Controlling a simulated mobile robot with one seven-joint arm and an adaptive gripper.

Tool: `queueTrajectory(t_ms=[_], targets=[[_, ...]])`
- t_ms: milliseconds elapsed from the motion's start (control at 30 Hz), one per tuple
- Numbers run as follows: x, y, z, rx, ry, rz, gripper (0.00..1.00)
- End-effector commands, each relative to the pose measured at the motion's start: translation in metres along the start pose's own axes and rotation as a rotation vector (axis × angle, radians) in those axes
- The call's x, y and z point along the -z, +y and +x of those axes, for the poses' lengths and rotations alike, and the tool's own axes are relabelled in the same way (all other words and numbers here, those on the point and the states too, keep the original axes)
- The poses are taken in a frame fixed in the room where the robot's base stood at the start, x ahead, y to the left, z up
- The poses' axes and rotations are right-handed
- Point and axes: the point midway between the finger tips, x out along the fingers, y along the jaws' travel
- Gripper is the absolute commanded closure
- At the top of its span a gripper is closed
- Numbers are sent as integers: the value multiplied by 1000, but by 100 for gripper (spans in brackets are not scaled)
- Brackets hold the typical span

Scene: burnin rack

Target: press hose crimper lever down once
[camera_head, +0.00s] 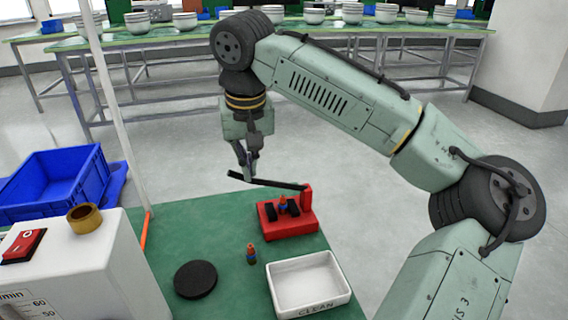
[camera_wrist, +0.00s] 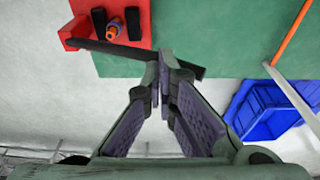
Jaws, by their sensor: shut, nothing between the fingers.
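The hose crimper has a red base (camera_head: 290,226) at the far edge of the green mat, with an upright red post at its right. Its long black lever (camera_head: 272,184) runs from the post to the left and is raised, roughly level. An orange and blue fitting (camera_head: 283,204) sits between two black blocks on the base. My gripper (camera_head: 250,172) is shut and empty, pointing down at the free end of the lever. In the wrist view the fingertips (camera_wrist: 165,72) overlap the lever (camera_wrist: 120,50) near that end; I cannot tell whether they touch it.
A second fitting (camera_head: 251,254), a black disc (camera_head: 195,279) and a white tray marked CLEAN (camera_head: 346,291) are on the mat (camera_head: 172,232). A white box with a red switch (camera_head: 24,245) stands left. A blue crate (camera_head: 60,205) and a pale pole (camera_head: 115,110) are beyond.

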Motion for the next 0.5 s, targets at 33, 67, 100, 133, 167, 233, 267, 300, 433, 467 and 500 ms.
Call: queueTrajectory(t_ms=[33,67,100,133,167,233,267,300,433,467,500], targets=[[0,-1,0,1,0,-1,100],[0,-1,0,1,0,-1,100],[0,-1,1,1,0,-1,100],[0,-1,1,1,0,-1,100],[0,-1,2,1,0,-1,100],[-1,-2,4,2,-1,-2,100],[-1,-2,6,2,-1,-2,100],[-2,-3,8,2,-1,-2,100],[-3,-6,14,2,-1,-3,100],[-3,-6,15,2,-1,-3,100],[-3,-7,17,2,-1,-3,100]])
